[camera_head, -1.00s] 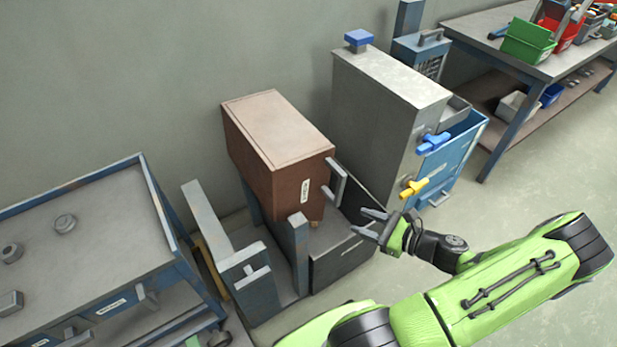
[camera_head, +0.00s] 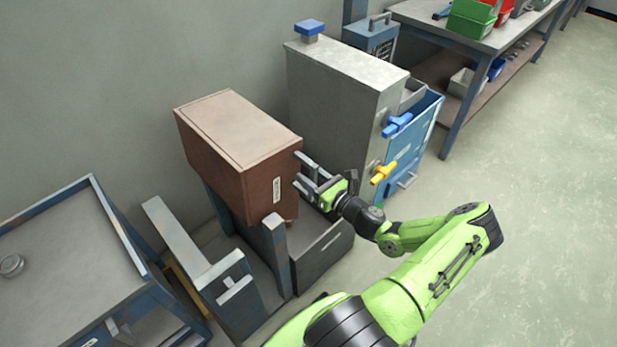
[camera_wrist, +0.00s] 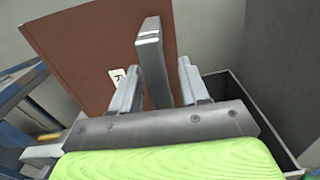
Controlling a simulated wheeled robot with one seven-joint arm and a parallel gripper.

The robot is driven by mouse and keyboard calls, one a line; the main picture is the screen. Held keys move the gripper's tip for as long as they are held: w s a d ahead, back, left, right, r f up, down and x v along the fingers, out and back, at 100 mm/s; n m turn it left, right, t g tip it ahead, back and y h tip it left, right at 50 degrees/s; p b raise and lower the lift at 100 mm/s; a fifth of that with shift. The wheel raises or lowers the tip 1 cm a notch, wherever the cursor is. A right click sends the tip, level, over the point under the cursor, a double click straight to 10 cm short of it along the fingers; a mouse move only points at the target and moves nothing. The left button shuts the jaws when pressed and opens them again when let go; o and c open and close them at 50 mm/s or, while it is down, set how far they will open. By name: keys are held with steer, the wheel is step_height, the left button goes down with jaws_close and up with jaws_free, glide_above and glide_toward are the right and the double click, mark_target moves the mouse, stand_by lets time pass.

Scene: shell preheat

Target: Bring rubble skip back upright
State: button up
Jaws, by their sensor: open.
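The rubble skip appears to be the brown box (camera_head: 238,150) with a small pale label, held between blue-grey posts. It looks tipped, its broad closed face upward; its opening is not visible. In the wrist view its brown face (camera_wrist: 85,55) fills the upper left. A grey bar handle (camera_wrist: 152,65) stands out from that face. My gripper (camera_head: 300,168) is at the skip's right side, open. In the wrist view one finger of my gripper (camera_wrist: 157,82) is on each side of the handle, with small gaps showing. The head view hardly shows the handle behind the fingers.
A dark open bin (camera_head: 325,250) sits below the skip. A grey cabinet (camera_head: 335,100) with blue (camera_head: 397,124) and yellow (camera_head: 383,172) handles stands close at right. A blue-framed table (camera_head: 60,250) is at left. Open floor (camera_head: 540,200) lies to the right.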

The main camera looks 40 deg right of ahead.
steer(key=shift+w, duration=0.5)
jaws_close()
